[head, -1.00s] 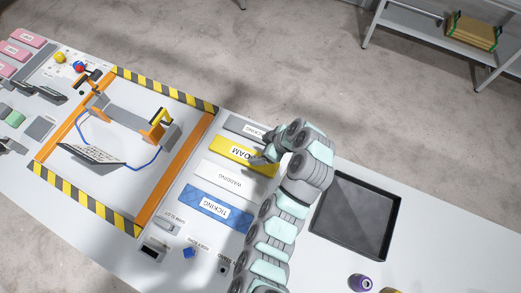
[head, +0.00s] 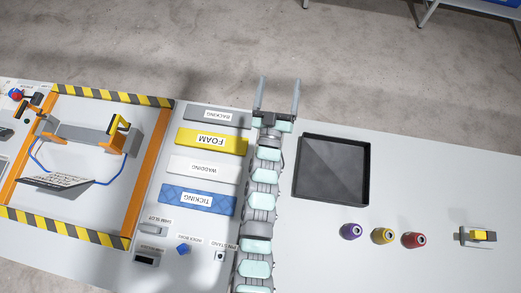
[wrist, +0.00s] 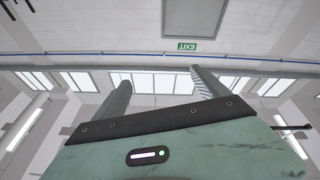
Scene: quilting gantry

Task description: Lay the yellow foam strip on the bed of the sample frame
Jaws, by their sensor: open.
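The yellow foam strip (head: 212,149), labelled FOAM, lies flat in a column of strips, between the grey backing strip and the white wadding strip. To its left is a frame with orange rails (head: 149,150) and black-yellow striped ends, which seems to be the sample frame. Its pale bed (head: 95,190) carries a grey bridge and a tilted labelled panel. My gripper (head: 280,82) is open and empty, beyond the table's far edge, up and right of the foam. In the wrist view, its spread fingers (wrist: 160,80) point at the ceiling and windows.
The white wadding (head: 207,178) and blue ticking (head: 198,208) strips lie below the foam. A dark tray (head: 365,175) is right of my arm. Purple, yellow and red spools (head: 413,240) and a small yellow-grey device (head: 478,237) stand farther right.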

